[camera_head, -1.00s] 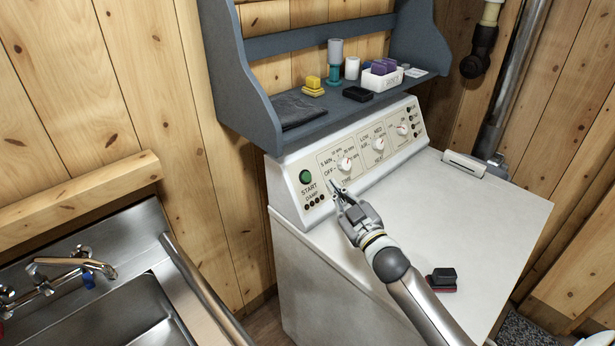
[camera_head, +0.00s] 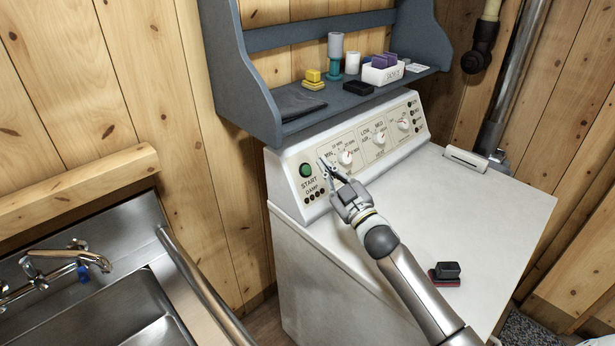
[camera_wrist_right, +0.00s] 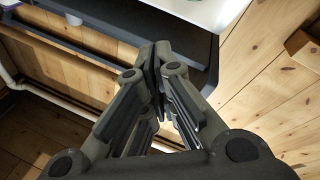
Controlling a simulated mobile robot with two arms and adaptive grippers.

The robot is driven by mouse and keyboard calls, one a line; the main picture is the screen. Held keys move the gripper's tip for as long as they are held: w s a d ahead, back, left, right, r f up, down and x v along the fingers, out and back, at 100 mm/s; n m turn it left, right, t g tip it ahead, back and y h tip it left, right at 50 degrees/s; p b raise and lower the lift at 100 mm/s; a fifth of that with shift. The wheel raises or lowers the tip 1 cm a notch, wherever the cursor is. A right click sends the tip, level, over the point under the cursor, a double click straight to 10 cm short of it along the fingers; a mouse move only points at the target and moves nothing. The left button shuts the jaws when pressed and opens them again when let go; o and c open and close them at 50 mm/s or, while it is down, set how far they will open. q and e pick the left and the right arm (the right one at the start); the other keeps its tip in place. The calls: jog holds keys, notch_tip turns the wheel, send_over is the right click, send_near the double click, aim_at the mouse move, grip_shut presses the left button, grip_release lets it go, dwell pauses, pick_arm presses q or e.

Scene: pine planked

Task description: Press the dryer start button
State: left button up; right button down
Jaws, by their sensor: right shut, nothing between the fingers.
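The white dryer (camera_head: 400,215) has a slanted control panel (camera_head: 323,175) at its back. The round green start button (camera_head: 306,170) sits at the panel's left end, above the word START. My right gripper (camera_head: 323,162) is shut and empty. Its fingertips are in front of the panel, just right of the green button, between it and the first knob. I cannot tell whether they touch the panel. In the right wrist view the closed fingers (camera_wrist_right: 157,58) point up the picture, and the button cannot be made out. My left gripper is not in view.
A blue-grey shelf (camera_head: 240,90) above the panel holds small items, including a white box (camera_head: 383,74). A black and red block (camera_head: 446,272) lies on the dryer top. A steel sink (camera_head: 110,315) with a rail stands left.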

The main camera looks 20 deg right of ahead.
aim_at(307, 170)
jog(key=shift+w+a+f+b, duration=0.25)
jog(key=shift+w+f+b, duration=0.2)
jog(key=shift+w, duration=0.25)
jog(key=shift+w+a+f+b, duration=0.2)
jog(key=shift+w+f+b, duration=0.25)
jog(key=shift+w, duration=0.2)
jog(key=shift+w+a+f+b, duration=0.25)
jog(key=shift+w+f+b, duration=0.15)
jog(key=shift+w, duration=0.3)
jog(key=shift+w, duration=0.1)
jog(key=shift+w+a+f+b, duration=0.1)
jog(key=shift+w+f+b, duration=0.05)
jog(key=shift+w+b, duration=0.15)
